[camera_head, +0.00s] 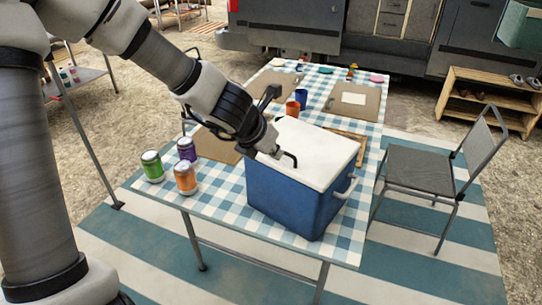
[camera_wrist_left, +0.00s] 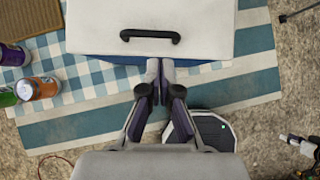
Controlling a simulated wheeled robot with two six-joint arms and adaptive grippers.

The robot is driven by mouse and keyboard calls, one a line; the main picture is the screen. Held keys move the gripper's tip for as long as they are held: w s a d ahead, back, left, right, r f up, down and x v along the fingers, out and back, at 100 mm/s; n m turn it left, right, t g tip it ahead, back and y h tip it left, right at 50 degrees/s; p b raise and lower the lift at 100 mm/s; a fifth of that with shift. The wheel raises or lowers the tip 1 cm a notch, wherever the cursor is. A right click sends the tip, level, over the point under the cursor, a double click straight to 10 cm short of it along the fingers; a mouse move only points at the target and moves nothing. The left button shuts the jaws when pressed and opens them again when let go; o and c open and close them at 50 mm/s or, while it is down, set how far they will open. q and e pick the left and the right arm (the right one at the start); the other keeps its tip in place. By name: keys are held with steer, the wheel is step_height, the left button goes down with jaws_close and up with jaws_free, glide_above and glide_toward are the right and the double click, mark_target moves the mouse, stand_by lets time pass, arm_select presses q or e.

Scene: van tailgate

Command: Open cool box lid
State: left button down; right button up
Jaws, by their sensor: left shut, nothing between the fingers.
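The cool box (camera_head: 295,203) stands on the checked table, a blue body under a white lid (camera_head: 318,150). The lid lies flat and shut. A dark bar handle (camera_head: 290,157) is on the lid, partly hidden by my gripper; it shows whole in the left wrist view (camera_wrist_left: 150,35). My left gripper (camera_head: 270,146) is at the lid's near left edge in the head view. In the left wrist view its fingertips (camera_wrist_left: 160,65) are together, empty, at the lid's edge below the handle. I cannot tell whether they touch the lid. My right gripper is not in view.
Several cans, such as the green one (camera_head: 152,166) and the orange one (camera_head: 186,178), stand left of the box on the table (camera_head: 228,196). A metal chair (camera_head: 422,170) is to the right. A wooden shelf (camera_head: 490,98) stands beyond it, near the van.

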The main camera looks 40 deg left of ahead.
mark_target(286, 164)
arm_select(q)
steer(key=b+x, duration=0.2)
steer(key=x, duration=0.3)
steer(key=shift+s+a+f, duration=0.1)
steer(key=shift+a+f, duration=0.05)
steer(key=shift+a, duration=0.05)
steer(key=shift+w+d+f, duration=0.1)
steer(key=shift+w+f, duration=0.1)
steer(key=shift+w, duration=0.1)
steer(key=shift+r, duration=0.1)
